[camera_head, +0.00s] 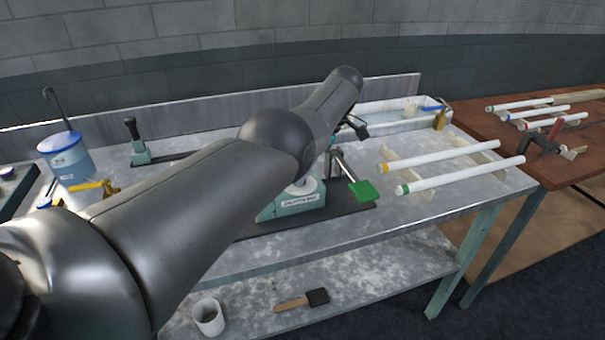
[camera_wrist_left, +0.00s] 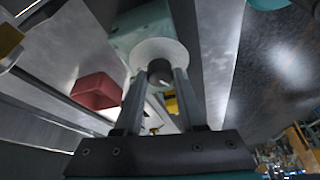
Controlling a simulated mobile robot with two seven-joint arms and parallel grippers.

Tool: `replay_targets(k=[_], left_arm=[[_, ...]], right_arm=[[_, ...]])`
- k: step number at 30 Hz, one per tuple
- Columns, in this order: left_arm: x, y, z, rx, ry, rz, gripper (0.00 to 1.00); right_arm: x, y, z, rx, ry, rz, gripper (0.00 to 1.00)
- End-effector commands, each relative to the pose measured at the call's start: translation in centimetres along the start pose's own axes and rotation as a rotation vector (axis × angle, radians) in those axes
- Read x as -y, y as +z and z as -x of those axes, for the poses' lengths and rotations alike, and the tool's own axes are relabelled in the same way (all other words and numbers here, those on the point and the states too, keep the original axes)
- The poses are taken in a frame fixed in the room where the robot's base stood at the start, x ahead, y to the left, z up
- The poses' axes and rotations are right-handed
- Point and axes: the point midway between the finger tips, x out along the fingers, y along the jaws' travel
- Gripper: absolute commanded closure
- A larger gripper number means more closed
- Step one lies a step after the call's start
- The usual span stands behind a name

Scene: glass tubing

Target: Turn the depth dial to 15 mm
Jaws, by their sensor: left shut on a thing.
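The depth dial shows in the left wrist view as a pale round disc (camera_wrist_left: 150,52) with a dark knob (camera_wrist_left: 160,71) at its centre. My left gripper (camera_wrist_left: 160,80) is shut on the knob, one finger on each side. A small light mark shows on the knob, but I cannot read any scale or number. In the head view, the teal machine (camera_head: 287,208) with a white label stands on the bench, and a pale round part (camera_head: 305,187) shows on it. My left arm crosses in front and hides the gripper and much of the machine there. My right gripper is not in view.
A green paddle (camera_head: 363,190) sticks out beside the machine. White tubes (camera_head: 460,174) lie on supports to the right. A blue container (camera_head: 66,155) and a yellow-handled tool (camera_head: 92,190) are at the left. A cup (camera_head: 208,316) and a brush (camera_head: 302,299) lie on the lower shelf.

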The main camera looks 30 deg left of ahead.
Motion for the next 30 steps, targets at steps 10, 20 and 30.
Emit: replay_targets(k=[10, 20, 30], left_arm=[[0.05, -0.12, -0.09, -0.003, -0.004, 0.005, 1.0], [0.02, -0.06, -0.04, -0.001, -0.002, 0.003, 0.31], [-0.14, -0.53, 0.39, -0.001, -0.001, 0.002, 0.31]], right_arm=[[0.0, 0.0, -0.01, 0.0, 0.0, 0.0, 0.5], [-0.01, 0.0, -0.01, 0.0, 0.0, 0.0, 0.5], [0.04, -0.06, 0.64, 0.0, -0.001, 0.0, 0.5]])
